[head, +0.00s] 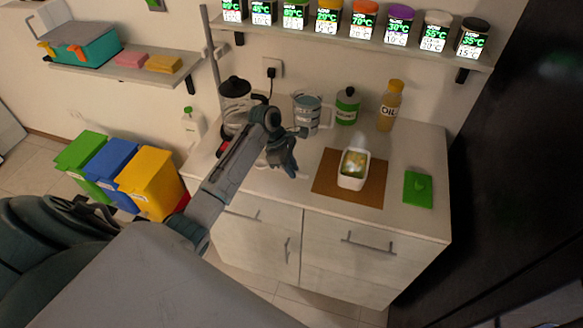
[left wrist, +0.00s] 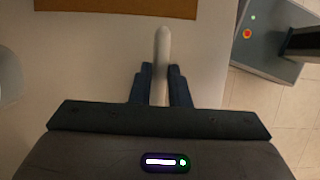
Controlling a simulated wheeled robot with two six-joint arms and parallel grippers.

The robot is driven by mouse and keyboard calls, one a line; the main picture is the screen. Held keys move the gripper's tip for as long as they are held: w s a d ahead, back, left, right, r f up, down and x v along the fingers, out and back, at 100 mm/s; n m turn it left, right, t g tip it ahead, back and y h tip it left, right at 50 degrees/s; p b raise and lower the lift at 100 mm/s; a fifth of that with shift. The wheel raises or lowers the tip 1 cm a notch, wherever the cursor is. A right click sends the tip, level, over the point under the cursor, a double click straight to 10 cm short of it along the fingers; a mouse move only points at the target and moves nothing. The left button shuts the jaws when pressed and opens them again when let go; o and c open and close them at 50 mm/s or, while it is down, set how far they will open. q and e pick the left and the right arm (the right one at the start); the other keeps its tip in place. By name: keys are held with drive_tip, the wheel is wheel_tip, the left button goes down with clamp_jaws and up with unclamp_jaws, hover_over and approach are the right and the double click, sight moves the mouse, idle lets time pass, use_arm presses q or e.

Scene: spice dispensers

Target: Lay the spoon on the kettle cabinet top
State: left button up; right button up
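The kettle cabinet (head: 300,195) stands in the middle of the head view with a pale top. My left gripper (head: 288,168) is over this top, to the left of the brown board. In the left wrist view, its fingers (left wrist: 161,75) are shut on a pale, rounded, elongated thing, which looks like the spoon (left wrist: 161,48). It sticks out beyond the fingertips over the pale top. In the head view I cannot make out the spoon at the gripper. My right gripper is not in view.
A brown board (head: 329,183) bears a white container (head: 352,182). A green item (head: 418,188) lies at the right. A glass kettle (head: 234,105), a measuring jug (head: 306,113), a green bottle (head: 347,106) and an oil bottle (head: 390,105) stand behind. A spice shelf (head: 400,52) hangs above.

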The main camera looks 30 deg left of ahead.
use_arm(q)
drive_tip(key=o, duration=0.5)
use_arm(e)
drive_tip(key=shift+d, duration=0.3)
use_arm(q)
drive_tip(key=b+v, duration=0.2)
drive_tip(key=v, duration=0.9)
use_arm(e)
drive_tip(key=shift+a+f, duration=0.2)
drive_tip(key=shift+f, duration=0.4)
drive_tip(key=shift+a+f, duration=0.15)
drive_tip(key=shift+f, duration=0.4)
use_arm(q)
drive_tip(key=shift+f, duration=0.1)
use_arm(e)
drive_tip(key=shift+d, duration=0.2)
